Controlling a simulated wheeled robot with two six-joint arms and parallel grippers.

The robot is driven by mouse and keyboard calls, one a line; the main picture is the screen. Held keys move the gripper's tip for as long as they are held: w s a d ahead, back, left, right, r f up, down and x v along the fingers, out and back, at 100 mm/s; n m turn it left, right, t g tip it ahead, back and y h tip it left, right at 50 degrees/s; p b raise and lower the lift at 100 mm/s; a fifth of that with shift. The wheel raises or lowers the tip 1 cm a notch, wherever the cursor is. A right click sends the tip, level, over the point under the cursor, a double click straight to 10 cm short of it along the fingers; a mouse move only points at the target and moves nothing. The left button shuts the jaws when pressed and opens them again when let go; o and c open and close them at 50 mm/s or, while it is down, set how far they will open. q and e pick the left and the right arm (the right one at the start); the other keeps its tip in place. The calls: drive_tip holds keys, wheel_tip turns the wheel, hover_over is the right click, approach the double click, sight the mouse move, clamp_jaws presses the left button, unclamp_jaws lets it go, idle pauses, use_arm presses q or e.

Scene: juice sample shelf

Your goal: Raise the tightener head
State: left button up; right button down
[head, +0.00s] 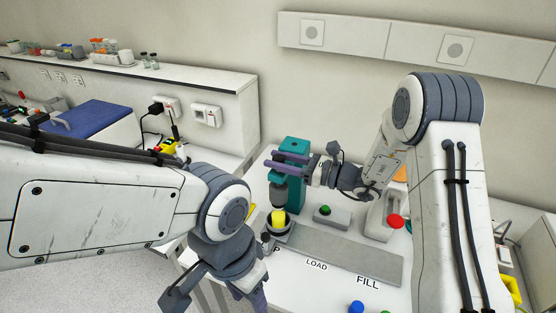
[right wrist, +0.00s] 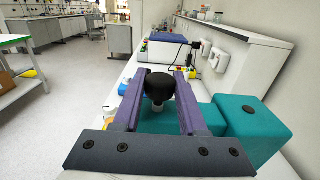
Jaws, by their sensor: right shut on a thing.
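The teal tightener (head: 298,146) stands at the back of the white bench. Its dark grey head (head: 279,195) hangs above a yellow bottle (head: 278,217) that sits in a dark round holder (head: 271,232). My right gripper (head: 288,162) reaches in from the right at the top of the tightener. In the right wrist view, its purple fingers (right wrist: 160,95) are shut on the black knob (right wrist: 160,82) of the tightener head, with the teal body (right wrist: 252,120) to the right. My left gripper (head: 225,290) is low in the head view, its fingers partly cut off.
A green button box (head: 325,210) and a red button (head: 396,221) are right of the tightener. A grey strip (head: 345,250) lies in front, above the labels LOAD and FILL. A blue button (head: 356,307) is at the bottom edge. A wall stands behind.

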drive_tip(key=shift+r, duration=0.1)
wheel_tip(320, 180, up, 3)
drive_tip(key=shift+r+p, duration=0.15)
drive_tip(key=shift+p, duration=0.4)
drive_tip(key=shift+w, duration=0.1)
drive_tip(key=shift+c, duration=2.2)
unclamp_jaws()
drive_tip(key=shift+d, duration=0.1)
